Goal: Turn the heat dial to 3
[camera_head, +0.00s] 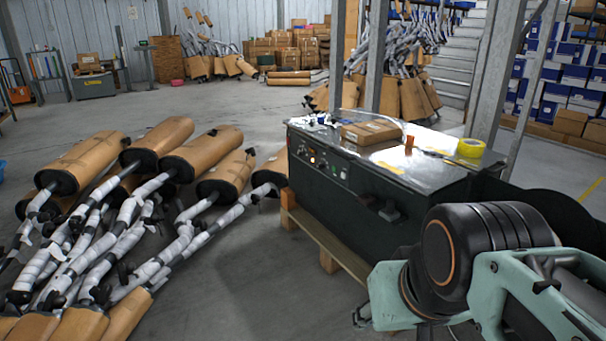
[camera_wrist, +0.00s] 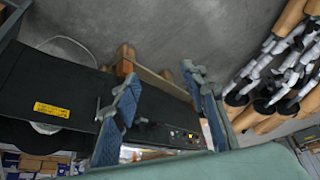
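The black machine (camera_head: 365,182) stands in the middle of the head view, with a control panel (camera_head: 322,164) on its front left. The panel carries a lit button and several small knobs; the dial's markings are too small to read, and I cannot tell which knob is the heat dial. In the wrist view the panel (camera_wrist: 172,134) shows between the fingers, tilted in the picture. My gripper (camera_wrist: 163,76) is open and empty, its two blue-padded fingers apart, and I see no contact with the panel. In the head view my arm fills the lower right, and the gripper cannot be made out.
A cardboard box (camera_head: 371,132) and yellow tape (camera_head: 471,147) lie on the machine top. A dark handle (camera_head: 379,209) juts from its front. A wooden pallet (camera_head: 330,232) is underneath. Wrapped mufflers (camera_head: 150,205) cover the floor at left. Bare floor (camera_head: 262,285) lies between.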

